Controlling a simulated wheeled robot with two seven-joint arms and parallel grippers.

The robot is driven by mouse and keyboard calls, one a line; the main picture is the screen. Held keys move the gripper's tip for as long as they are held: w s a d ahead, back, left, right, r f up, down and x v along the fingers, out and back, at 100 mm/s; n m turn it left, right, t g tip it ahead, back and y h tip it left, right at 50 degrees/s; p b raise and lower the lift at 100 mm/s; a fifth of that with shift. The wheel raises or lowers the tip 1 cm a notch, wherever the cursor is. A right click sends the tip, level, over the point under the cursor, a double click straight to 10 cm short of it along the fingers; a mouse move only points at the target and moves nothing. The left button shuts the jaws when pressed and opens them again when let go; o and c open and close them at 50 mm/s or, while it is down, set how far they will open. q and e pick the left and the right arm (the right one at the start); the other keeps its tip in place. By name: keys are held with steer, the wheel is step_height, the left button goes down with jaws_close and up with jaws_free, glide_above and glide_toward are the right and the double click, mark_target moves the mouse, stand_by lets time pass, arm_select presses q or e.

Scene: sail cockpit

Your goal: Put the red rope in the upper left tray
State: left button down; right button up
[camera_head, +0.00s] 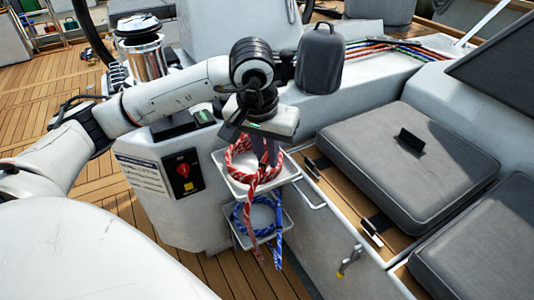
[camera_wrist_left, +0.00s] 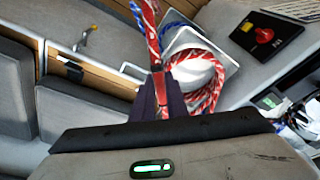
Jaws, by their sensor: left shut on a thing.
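My left gripper (camera_head: 266,150) points down over the upper white tray (camera_head: 292,174) and is shut on the red rope (camera_head: 240,158). In the left wrist view, red and white strands of the red rope (camera_wrist_left: 160,88) pass between the dark fingers of the left gripper (camera_wrist_left: 163,92). A loop of the rope lies in or over the upper tray, and a tail hangs over its front edge. Whether the loop rests on the tray floor is hard to tell. My right gripper is not in view.
A lower white tray (camera_head: 240,241) holds a blue rope (camera_head: 262,230) with its end hanging out. A panel with a red switch (camera_head: 184,172) is left of the trays. Grey cushions (camera_head: 410,160) lie on the right bench. A dark grey covered winch (camera_head: 320,60) stands behind.

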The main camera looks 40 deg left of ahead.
arm_select(q)
steer(key=shift+f, duration=0.1)
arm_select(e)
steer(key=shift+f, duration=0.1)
arm_select(q)
steer(key=shift+f, duration=0.1)
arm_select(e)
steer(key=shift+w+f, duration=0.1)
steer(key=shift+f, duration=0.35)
arm_select(q)
steer(key=shift+f+b, duration=0.2)
steer(key=shift+b, duration=0.1)
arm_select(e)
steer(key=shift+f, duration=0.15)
arm_select(q)
steer(key=c, duration=1.2)
jaws_free()
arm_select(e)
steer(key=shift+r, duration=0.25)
